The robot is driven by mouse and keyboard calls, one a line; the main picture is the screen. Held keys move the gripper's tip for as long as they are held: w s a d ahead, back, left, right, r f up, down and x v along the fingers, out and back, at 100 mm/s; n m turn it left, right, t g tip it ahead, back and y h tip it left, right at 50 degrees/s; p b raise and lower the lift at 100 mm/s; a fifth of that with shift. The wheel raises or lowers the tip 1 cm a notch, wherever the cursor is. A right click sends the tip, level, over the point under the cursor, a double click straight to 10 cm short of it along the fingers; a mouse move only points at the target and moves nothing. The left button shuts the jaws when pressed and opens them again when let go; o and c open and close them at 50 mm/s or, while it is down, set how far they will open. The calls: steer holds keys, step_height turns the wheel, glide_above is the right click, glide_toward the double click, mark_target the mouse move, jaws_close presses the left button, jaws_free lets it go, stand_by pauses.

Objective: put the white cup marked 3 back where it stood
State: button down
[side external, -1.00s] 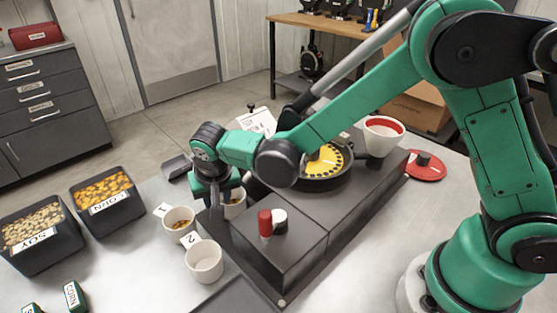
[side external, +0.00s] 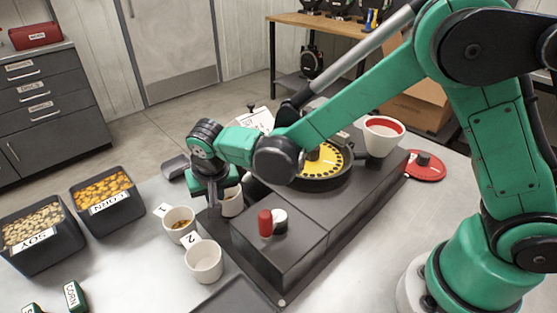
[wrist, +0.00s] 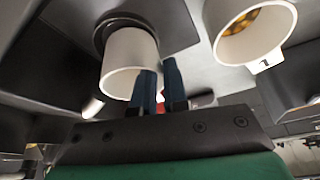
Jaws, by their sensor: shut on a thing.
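My gripper (side external: 211,198) is low at the left end of the dark machine. Its two dark fingers (wrist: 161,88) are close together at the rim side of a white cup (wrist: 130,65), shut on what looks like its tab, which they hide. The cup also shows in the side view (side external: 232,205), just right of the gripper. The mark 3 is not visible. A dark round ring (wrist: 101,38) shows behind the cup's far end; I cannot tell whether the cup rests in it.
White cup 1 (side external: 179,226), with orange seeds inside, and white cup 2 (side external: 204,262) stand nearby on the table. The machine's box with a red knob (side external: 265,222) is close on the right. Corn (side external: 110,211) and soy (side external: 40,245) bins stand left.

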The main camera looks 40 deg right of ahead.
steer(key=shift+a+r, duration=0.15)
steer(key=shift+r, duration=0.05)
steer(key=shift+r, duration=0.1)
steer(key=shift+r, duration=1.4)
steer(key=shift+r, duration=0.1)
steer(key=shift+r, duration=1.4)
